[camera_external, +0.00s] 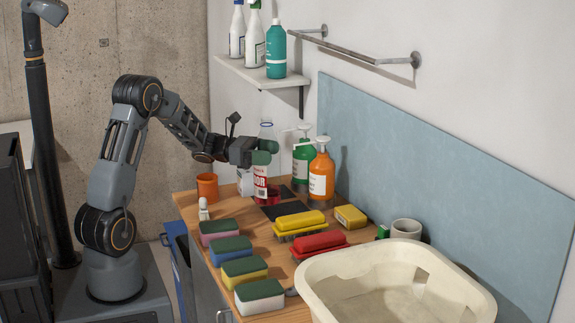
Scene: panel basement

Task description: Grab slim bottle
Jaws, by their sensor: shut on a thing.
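The slim bottle (261,178) is clear, with a white and red label and red liquid low inside. It is upright at the back left of the wooden counter, over a dark patch. My gripper (264,152) reaches in from the left and is shut on its upper part, the green fingertips at either side. The bottle's neck shows above the fingers. Whether its base touches the counter is hard to tell.
A green pump bottle (302,160) and an orange pump bottle (321,176) stand close on the right. An orange cup (207,187) is at the left. Sponges (237,250), brushes (300,222) and a cream basin (395,285) fill the front.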

